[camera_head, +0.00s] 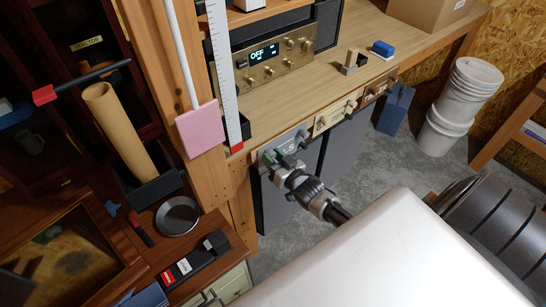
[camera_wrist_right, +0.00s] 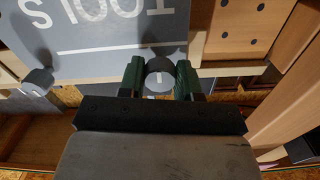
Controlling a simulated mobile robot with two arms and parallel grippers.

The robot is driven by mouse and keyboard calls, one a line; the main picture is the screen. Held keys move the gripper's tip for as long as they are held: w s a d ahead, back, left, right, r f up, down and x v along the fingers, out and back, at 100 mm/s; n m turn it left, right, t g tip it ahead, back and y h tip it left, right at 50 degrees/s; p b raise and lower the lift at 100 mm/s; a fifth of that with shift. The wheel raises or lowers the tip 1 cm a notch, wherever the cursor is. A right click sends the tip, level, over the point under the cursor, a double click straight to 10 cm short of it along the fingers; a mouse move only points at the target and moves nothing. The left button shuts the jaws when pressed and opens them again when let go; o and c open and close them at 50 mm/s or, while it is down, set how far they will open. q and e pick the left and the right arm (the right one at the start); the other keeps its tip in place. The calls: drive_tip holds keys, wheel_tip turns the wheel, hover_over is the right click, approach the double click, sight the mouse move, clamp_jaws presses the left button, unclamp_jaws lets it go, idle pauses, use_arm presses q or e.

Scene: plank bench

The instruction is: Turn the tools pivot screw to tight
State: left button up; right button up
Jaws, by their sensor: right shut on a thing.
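The grey tools panel (camera_head: 287,141) is on the front edge of the bench, and its upside-down lettering shows in the right wrist view (camera_wrist_right: 100,45). The round grey pivot screw (camera_wrist_right: 159,70) with a pale mark stands out from the panel's edge. My right gripper (camera_head: 281,158) is at the panel, its green fingers (camera_wrist_right: 160,80) shut on either side of the screw. The head view hides most of the screw behind the fingers. A second grey knob (camera_wrist_right: 38,80) sits apart from the gripper on the same panel. My left gripper is not in view.
Cream and brown panels (camera_head: 329,119) continue along the bench front to the right. A brass-faced unit (camera_head: 275,70) reading OFF stands on the bench. A wooden post (camera_head: 190,110) with a pink pad (camera_head: 199,129) is close left. White buckets (camera_head: 447,115) stand on the floor.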

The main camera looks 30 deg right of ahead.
drive_tip(key=shift+f, duration=0.15)
drive_tip(key=o, duration=0.9)
drive_tip(key=shift+s, duration=0.1)
drive_tip(key=shift+s+d+b, duration=0.2)
drive_tip(key=shift+s+b, duration=0.2)
drive_tip(key=shift+s, duration=2.3)
drive_tip(key=shift+s+d+b, duration=0.2)
drive_tip(key=shift+s+b, duration=0.2)
drive_tip(key=shift+s, duration=2.25)
